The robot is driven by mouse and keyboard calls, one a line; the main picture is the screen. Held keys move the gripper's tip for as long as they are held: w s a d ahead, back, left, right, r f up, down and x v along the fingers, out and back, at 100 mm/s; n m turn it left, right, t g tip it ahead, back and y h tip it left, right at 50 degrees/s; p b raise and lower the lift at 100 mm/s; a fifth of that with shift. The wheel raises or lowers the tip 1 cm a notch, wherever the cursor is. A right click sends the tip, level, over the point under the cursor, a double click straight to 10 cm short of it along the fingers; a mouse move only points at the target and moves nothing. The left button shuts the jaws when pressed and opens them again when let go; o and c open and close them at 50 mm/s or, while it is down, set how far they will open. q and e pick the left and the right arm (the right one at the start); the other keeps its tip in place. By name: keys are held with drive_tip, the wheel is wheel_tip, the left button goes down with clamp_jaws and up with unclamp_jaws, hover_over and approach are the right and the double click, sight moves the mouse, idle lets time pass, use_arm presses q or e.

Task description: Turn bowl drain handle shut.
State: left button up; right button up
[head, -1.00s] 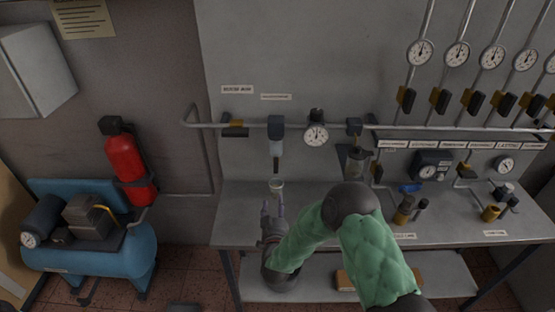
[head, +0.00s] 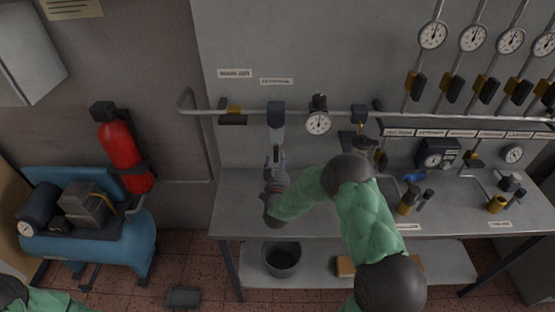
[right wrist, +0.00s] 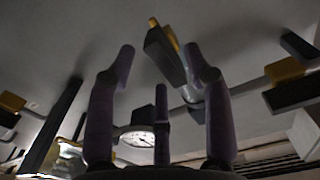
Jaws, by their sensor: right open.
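The filter bowl (head: 277,135) is a pale, see-through cup hanging under a dark block (head: 277,113) on the wall pipe. My right gripper (head: 275,158) is open, with its fingers pointing up just below the bowl. The fingers and hand cover the bowl's lower end, so I cannot make out the drain handle or tell whether anything touches it. In the right wrist view, the spread fingers (right wrist: 162,75) point up, with a dark block with a yellow part (right wrist: 166,52) showing between and beyond them. My left gripper is out of view.

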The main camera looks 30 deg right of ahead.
drive_tip(key=shift+x, duration=0.85)
clamp_jaws()
